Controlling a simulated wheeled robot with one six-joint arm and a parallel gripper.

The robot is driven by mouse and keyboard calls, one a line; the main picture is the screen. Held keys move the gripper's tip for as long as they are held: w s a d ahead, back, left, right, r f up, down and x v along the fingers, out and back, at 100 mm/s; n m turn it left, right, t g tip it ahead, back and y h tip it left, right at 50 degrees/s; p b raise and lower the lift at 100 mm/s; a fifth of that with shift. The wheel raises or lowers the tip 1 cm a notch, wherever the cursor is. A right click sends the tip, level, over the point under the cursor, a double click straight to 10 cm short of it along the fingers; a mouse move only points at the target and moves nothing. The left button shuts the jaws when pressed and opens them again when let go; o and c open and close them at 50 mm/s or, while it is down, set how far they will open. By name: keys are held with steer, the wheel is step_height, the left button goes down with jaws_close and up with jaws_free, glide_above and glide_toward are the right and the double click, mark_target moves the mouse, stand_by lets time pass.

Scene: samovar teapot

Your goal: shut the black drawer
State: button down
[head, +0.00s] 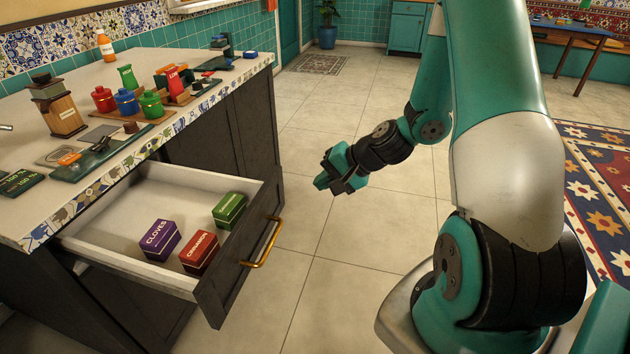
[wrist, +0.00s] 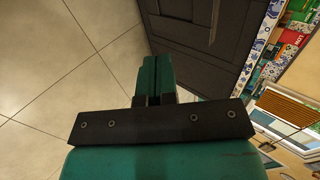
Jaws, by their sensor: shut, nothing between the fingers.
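The black drawer (head: 240,262) stands pulled out from the dark cabinet under the counter in the head view. It has a brass handle (head: 262,244) on its front. Inside lie a purple cloves box (head: 159,240), a red cinnamon box (head: 199,252) and a green box (head: 229,210). My gripper (head: 322,182) is shut and empty, in the air to the right of the drawer and apart from its handle. In the wrist view my gripper's fingers (wrist: 157,75) are together, with a dark cabinet panel (wrist: 185,40) beyond them. The drawer cannot be made out in the wrist view.
The counter (head: 60,215) above the drawer holds several jars, a wooden grinder (head: 57,105) and an orange bottle (head: 105,47). The tiled floor (head: 330,250) between the drawer and my arm is clear. A patterned rug (head: 600,180) lies at the right.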

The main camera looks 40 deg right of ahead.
mark_target(276, 195)
steer(key=x, duration=0.3)
steer(key=r+x, duration=0.1)
steer(key=x, duration=0.2)
steer(key=w+a+x, duration=0.1)
steer(key=x, duration=0.3)
steer(key=shift+w+r, duration=0.1)
steer(key=shift+r, duration=0.25)
steer(key=shift+w+a, duration=0.15)
steer(key=shift+w, duration=0.15)
